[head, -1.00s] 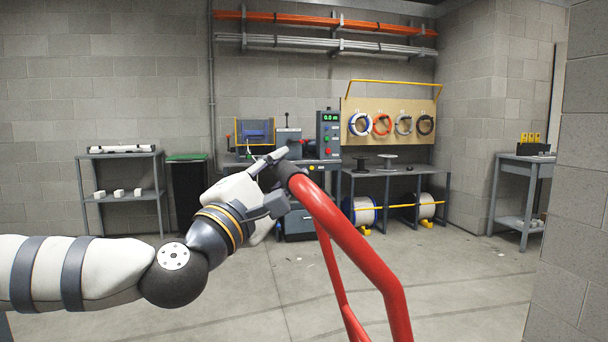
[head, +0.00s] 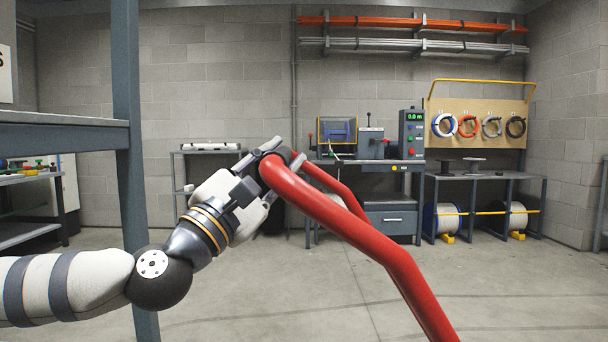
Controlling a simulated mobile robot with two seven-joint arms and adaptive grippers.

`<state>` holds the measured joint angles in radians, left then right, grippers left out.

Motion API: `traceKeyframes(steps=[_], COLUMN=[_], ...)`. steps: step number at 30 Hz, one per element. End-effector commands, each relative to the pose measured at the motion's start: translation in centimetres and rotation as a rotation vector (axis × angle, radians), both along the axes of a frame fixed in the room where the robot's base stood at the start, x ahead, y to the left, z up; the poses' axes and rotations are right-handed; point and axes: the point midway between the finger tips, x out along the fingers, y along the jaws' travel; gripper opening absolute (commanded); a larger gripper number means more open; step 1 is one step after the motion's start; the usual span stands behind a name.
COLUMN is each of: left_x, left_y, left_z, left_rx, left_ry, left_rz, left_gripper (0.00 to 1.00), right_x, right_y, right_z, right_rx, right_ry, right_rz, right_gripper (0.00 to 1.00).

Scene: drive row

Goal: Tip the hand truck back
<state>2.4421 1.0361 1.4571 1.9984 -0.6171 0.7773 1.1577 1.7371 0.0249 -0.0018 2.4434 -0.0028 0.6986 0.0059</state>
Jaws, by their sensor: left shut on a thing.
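The red tubular frame of the hand truck (head: 345,233) crosses the middle of the head view and runs down out of the bottom edge. A second red tube (head: 335,183) shows behind it. My right gripper is not in view.
A grey steel rack (head: 128,165) stands close on the left. A workbench with a machine (head: 392,219) stands at the back wall. Cable reels (head: 447,218) sit under a bench at the right. The concrete floor (head: 300,290) between is clear.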

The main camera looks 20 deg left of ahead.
Motion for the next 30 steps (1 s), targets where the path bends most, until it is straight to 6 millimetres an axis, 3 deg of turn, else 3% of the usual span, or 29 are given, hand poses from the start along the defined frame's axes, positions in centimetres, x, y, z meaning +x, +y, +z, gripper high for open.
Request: traceKeyframes(steps=[1,16,17,19,30], left_x=[0.21,0.32,0.32,0.32,-0.48], left_y=[1.2,1.51,1.51,1.46,1.32], left_z=[-0.2,-0.8,-0.83,-0.84,-1.16], left_rx=[-0.011,-0.016,-0.016,-0.015,-0.013], left_ry=[-0.007,0.003,0.003,0.003,0.002], left_rz=[0.026,0.027,0.027,0.026,0.016], left_gripper=[0.0,0.0,0.31,0.46,0.46], right_x=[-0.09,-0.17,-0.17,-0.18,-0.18], right_y=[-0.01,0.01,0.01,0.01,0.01], right_z=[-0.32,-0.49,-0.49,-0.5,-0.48], right_rx=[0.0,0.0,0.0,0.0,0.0], right_ry=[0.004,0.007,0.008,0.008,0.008], right_rz=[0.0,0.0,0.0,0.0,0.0], right_gripper=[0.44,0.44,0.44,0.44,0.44])
